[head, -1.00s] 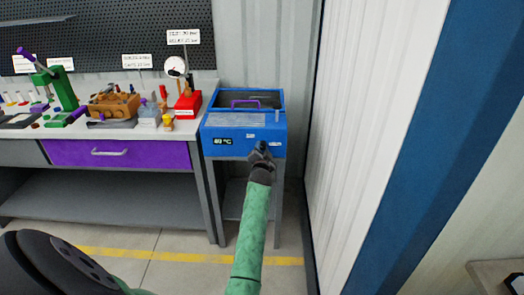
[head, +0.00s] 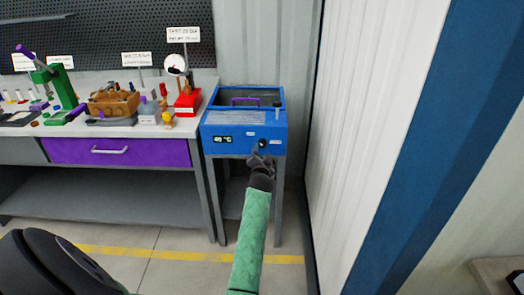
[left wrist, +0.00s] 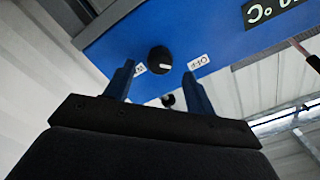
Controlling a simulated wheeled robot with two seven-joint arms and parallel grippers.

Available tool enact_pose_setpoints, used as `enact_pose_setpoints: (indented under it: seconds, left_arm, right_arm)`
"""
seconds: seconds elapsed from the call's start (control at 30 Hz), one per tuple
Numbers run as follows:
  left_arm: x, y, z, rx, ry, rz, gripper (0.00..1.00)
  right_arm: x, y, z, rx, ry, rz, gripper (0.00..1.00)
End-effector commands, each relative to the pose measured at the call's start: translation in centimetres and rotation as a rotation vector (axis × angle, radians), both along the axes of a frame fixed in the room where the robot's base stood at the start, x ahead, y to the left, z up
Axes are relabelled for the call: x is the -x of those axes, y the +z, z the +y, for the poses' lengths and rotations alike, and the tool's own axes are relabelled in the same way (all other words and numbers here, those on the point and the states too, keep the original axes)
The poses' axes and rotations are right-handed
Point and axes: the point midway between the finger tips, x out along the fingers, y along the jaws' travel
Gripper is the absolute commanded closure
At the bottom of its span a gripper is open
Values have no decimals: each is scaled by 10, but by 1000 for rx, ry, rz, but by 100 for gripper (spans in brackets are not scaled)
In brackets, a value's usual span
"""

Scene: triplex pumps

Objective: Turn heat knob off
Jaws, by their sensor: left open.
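The blue heated box (head: 222,146) stands on a stand right of the bench, with a lit temperature display on its front. The black round heat knob (head: 262,143) is on the front, right of the display. In the left wrist view the knob (left wrist: 160,59) has a small pale mark on its face, and an "OFF" label (left wrist: 198,62) sits to its right. Another small label (left wrist: 138,69) is partly hidden by a finger. My left gripper (head: 260,159) is just below the knob; its spread fingers (left wrist: 158,72) appear on either side of it, without visible contact. My right gripper is out of view.
The bench (head: 30,152) with a purple drawer (head: 120,152) and several parts stands to the left. A pale ribbed wall (head: 365,150) rises close on the right. The floor in front is open, with a yellow line (head: 180,255).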

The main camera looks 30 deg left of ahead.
Motion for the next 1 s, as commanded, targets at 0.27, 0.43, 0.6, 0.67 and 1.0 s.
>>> enact_pose_setpoints:
  seconds: [0.27,0.43,0.6,0.67,1.0]
  left_arm:
    - [30,-2,-19,2,0,1,45]
    - [35,-1,-22,1,0,1,45]
    - [35,-1,-22,1,0,1,45]
    - [35,-1,-22,1,0,1,45]
    - [35,-1,-22,20,1,-6,45]
  right_arm:
    - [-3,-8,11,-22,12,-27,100]
    - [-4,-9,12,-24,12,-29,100]
    - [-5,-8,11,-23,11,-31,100]
    - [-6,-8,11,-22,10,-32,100]
    - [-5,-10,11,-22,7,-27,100]
